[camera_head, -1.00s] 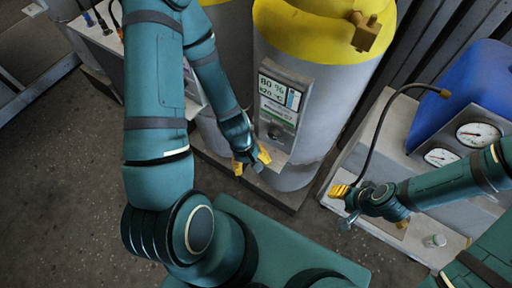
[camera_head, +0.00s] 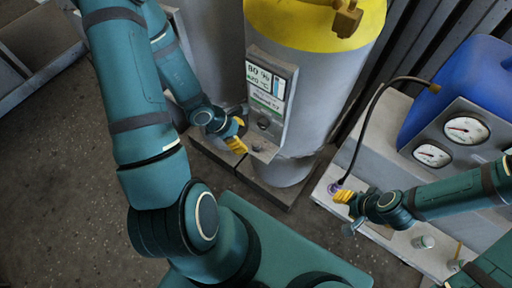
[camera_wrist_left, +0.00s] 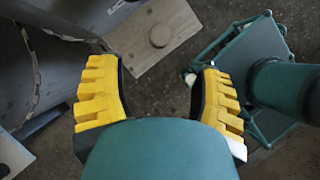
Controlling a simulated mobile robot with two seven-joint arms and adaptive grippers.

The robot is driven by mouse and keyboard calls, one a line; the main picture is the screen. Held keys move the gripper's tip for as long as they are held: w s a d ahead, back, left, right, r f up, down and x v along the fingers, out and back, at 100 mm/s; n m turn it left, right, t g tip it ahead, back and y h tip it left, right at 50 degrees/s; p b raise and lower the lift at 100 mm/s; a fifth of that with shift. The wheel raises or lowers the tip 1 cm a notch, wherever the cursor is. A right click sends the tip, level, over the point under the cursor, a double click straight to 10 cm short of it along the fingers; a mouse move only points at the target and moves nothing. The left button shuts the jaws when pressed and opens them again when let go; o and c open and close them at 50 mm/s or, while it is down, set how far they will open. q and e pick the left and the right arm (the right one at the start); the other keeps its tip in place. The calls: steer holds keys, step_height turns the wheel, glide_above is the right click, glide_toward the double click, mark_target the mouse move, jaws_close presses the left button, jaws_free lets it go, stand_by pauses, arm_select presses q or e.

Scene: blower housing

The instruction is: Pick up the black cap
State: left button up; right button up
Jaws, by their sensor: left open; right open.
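My left gripper (camera_head: 239,134) is open and empty, beside the lower left edge of the tank's display panel (camera_head: 270,95). In the left wrist view the yellow-padded fingers (camera_wrist_left: 160,100) are wide apart with nothing between them. A small dark round piece (camera_head: 264,124) shows on the lower part of the panel; I cannot tell if it is the black cap. In the left wrist view a dull round knob (camera_wrist_left: 161,35) sits on a pale ledge (camera_wrist_left: 150,60) beyond the fingers. My right gripper (camera_head: 348,211) is open near the hose's lower end.
A grey tank with a yellow top (camera_head: 310,25) stands on a low plinth (camera_head: 262,187). At right is a bench with two gauges (camera_head: 466,130), a blue container (camera_head: 455,80), a black hose (camera_head: 368,115) and a small clear cylinder (camera_head: 424,242).

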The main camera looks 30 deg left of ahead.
mark_target(254, 144)
arm_select(q)
steer(key=x, duration=0.3)
steer(key=shift+b, duration=0.35)
steer(key=shift+w+d+r+b+x, duration=0.15)
steer(key=shift+b+x, duration=0.1)
steer(key=shift+x, duration=0.65)
steer(key=shift+w+b+x, duration=0.1)
steer(key=shift+b+x, duration=0.2)
steer(key=shift+x, duration=0.55)
steer(key=shift+w+d+r+b+x, duration=0.15)
steer(key=shift+b+x, duration=0.1)
steer(key=shift+x, duration=0.65)
steer(key=c, duration=1.1)
